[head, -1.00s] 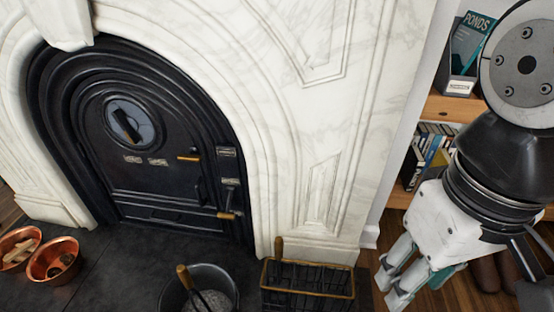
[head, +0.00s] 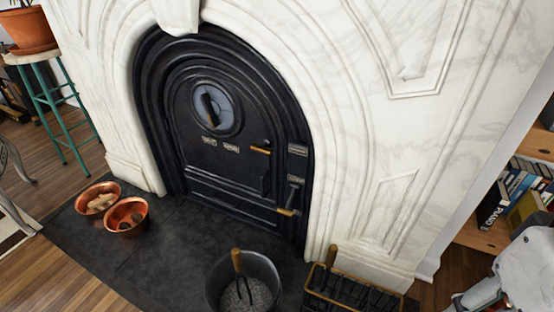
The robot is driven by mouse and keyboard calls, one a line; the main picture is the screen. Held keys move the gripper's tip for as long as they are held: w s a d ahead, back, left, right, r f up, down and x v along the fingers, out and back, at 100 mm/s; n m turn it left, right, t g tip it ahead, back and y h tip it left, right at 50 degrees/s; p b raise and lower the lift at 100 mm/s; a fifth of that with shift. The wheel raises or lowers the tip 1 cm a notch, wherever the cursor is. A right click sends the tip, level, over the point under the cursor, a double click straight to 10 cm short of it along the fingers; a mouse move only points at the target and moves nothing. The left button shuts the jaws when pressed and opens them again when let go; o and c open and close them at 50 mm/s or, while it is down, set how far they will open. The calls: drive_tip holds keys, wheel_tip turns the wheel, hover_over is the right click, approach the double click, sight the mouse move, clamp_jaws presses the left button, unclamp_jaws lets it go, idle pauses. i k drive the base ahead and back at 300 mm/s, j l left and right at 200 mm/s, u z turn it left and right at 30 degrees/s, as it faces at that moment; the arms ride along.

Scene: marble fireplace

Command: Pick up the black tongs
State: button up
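A black pronged tool with a brown handle (head: 241,276) stands tilted in a grey metal bucket (head: 213,285) at the bottom middle. It may be the black tongs, but I cannot tell for sure. Its lower end is hidden in the pale ash-like fill. Another brown handle (head: 331,255) rises at the back of the black basket; what it belongs to is hidden. My gripper (head: 478,298) is at the bottom right corner, right of the basket and apart from the bucket. It is partly cut off by the frame edge, and its finger opening does not show clearly.
The black basket (head: 308,294) with a brass-coloured rim stands right of the bucket. Two copper bowls (head: 126,217) sit on the dark hearth (head: 165,255) at left. The white marble fireplace (head: 375,120) and black door (head: 228,150) stand behind. A bookshelf (head: 485,236) is at right.

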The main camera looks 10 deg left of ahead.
sight(237, 257)
drive_tip(key=u, duration=1.1)
drive_tip(key=j+u, duration=0.25)
drive_tip(key=i+j+u, duration=0.25)
drive_tip(key=k+j, duration=0.05)
drive_tip(key=k, duration=0.05)
